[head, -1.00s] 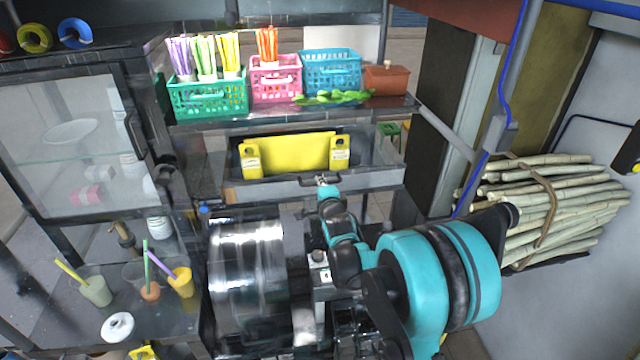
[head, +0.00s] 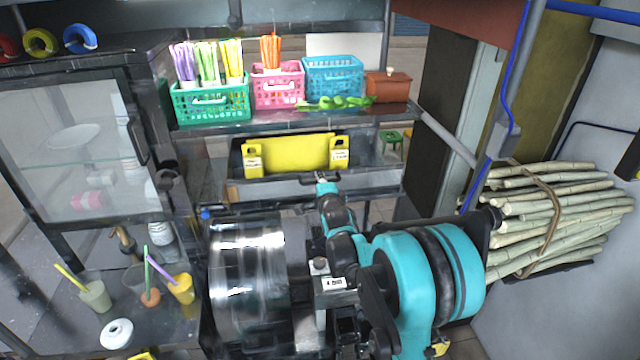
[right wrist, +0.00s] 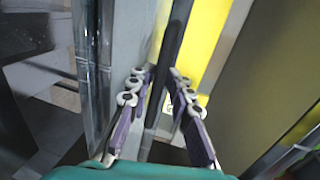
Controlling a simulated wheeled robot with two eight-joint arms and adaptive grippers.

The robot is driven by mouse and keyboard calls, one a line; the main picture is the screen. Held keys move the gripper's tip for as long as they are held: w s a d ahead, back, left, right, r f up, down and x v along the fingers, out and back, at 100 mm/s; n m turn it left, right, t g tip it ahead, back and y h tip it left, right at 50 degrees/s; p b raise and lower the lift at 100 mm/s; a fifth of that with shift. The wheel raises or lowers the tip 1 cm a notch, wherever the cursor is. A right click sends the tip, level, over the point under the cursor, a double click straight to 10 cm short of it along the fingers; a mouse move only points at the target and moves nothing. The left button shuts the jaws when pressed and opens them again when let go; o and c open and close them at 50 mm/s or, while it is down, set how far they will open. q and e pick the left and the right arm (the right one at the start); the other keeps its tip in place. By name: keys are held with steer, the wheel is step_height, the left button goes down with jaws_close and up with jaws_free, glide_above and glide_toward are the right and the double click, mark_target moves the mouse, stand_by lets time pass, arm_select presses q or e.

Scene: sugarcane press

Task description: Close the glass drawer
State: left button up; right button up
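The drawer (head: 370,180), with a grey front, is under the shelf in the head view. It is pulled out, and a yellow item (head: 290,154) with tagged ends shows inside. A small dark handle is at the middle of its front. My right gripper (head: 324,182) is at that handle, its arm coming up from below. In the right wrist view, my right gripper's fingers (right wrist: 159,88) are apart, with a dark bar between and beyond them. Whether they touch the handle I cannot tell. My left gripper is not in view.
Baskets of straws (head: 212,100) and green leaves stand on the shelf (head: 280,122) above. A glass-front cabinet (head: 75,150) is at left, with cups (head: 95,295) below it. A shiny metal drum (head: 247,270) stands in front of the drawer. Sugarcane (head: 560,215) lies at right.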

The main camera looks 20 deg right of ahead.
steer(key=shift+w, duration=0.1)
stand_by(0.3)
steer(key=v, duration=1.2)
steer(key=s+a+f+n+g+y+b, duration=0.2)
steer(key=s+a+f+n+g+b, duration=0.2)
steer(key=s+a+f+n+b, duration=0.3)
steer(key=s+a+f+n+g+y+b, duration=0.1)
steer(key=s+a+f+n+g+b, duration=0.3)
steer(key=s+f+n, duration=0.9)
steer(key=s+a+f+b, duration=0.2)
steer(key=s+a, duration=0.1)
steer(key=s, duration=0.4)
steer(key=shift+n+y+b, duration=0.4)
